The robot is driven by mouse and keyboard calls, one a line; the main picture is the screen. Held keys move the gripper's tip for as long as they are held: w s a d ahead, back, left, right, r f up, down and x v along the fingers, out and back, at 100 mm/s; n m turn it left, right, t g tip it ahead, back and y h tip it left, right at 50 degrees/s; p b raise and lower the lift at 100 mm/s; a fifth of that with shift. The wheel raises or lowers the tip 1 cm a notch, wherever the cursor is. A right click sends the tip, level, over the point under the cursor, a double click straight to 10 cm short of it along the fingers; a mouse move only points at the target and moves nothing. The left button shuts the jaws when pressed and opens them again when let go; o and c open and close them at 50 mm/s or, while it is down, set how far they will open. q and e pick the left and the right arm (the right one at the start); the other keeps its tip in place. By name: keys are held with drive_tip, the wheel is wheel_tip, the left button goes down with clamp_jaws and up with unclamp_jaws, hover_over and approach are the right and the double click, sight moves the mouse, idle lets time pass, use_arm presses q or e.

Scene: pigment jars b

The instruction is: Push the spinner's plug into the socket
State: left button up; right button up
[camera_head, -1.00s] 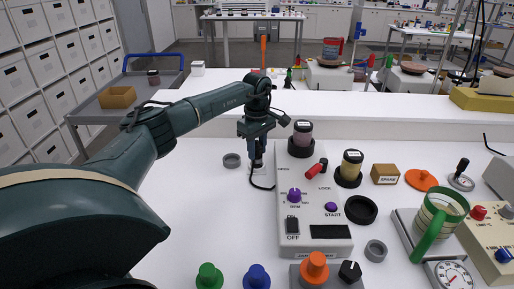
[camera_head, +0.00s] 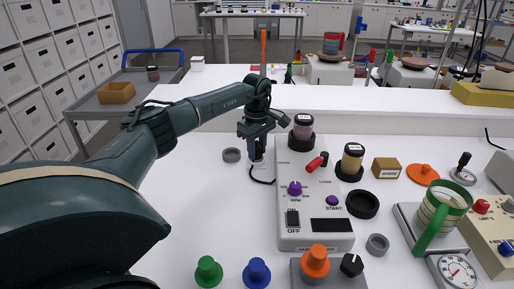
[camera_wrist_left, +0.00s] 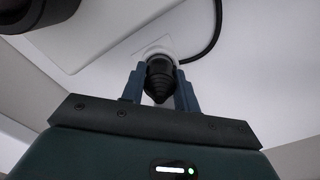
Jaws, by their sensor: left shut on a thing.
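The spinner (camera_head: 312,222) is a grey box with a purple RPM knob, an ON/OFF switch, START button and dark display. Its black cable (camera_head: 262,181) leads left to my left gripper (camera_head: 257,157). In the left wrist view, my left gripper (camera_wrist_left: 160,92) is shut on the ribbed black plug (camera_wrist_left: 160,82). The plug's far end meets a white round socket (camera_wrist_left: 158,52) on a pale plate; how deep it sits is hidden. In the head view the fingers hide most of the plug and socket. My right gripper is not in view.
Green (camera_head: 208,272) and blue (camera_head: 256,273) knobbed pieces stand in front. The white table left of the spinner is mostly clear.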

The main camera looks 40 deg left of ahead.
sight(257, 144)
use_arm(q)
drive_tip(key=o, duration=1.1)
drive_tip(key=shift+f, duration=0.1)
drive_tip(key=shift+c, duration=0.2)
wheel_tip(257, 144, up, 13)
drive_tip(key=b, duration=0.1)
drive_tip(key=shift+s, duration=0.1)
